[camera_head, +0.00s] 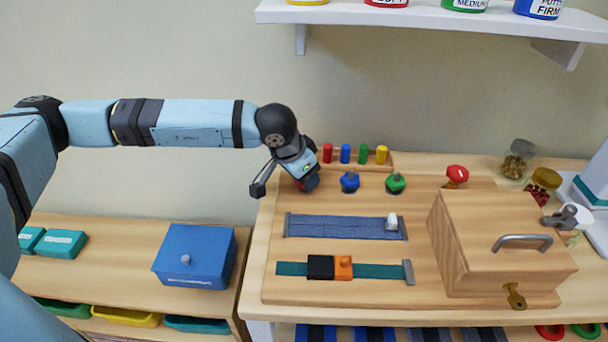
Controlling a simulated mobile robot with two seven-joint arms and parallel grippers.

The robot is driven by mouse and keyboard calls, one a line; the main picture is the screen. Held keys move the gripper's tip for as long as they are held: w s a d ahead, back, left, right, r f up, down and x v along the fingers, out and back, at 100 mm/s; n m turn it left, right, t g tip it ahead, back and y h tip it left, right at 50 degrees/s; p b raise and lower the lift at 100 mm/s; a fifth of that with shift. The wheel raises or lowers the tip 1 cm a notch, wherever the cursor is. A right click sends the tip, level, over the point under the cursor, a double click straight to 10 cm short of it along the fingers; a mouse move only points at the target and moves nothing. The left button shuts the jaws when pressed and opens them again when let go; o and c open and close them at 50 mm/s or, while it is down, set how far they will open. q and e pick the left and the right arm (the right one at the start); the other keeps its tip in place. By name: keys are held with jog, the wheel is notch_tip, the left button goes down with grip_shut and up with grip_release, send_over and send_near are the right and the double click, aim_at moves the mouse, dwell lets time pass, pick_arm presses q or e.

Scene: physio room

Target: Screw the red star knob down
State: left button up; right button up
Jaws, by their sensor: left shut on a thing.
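The red star knob (311,183) sits at the back left of the wooden board, left of the blue star knob (350,182) and the green star knob (396,183). My left gripper (306,184) points down over the red knob and is shut on it. The gripper's body hides most of the red knob, so its height on its stud cannot be told. My right gripper is not in view.
The wooden board (380,292) also bears a blue strap, a buckled teal strap and another red knob (457,174). A wooden box (500,225) stands at its right. Coloured pegs stand behind the star knobs. A blue box (195,255) sits on the lower left cabinet.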

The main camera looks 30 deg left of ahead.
pick_arm(q)
jog(key=shift+w+r, duration=0.1)
jog(key=shift+r, duration=0.1)
jog(key=o, duration=0.8)
jog(key=shift+o, duration=0.7)
jog(key=shift+f, duration=0.1)
jog(key=p+v, duration=0.2)
jog(key=v, duration=1.2)
jog(key=shift+a+f, duration=0.1)
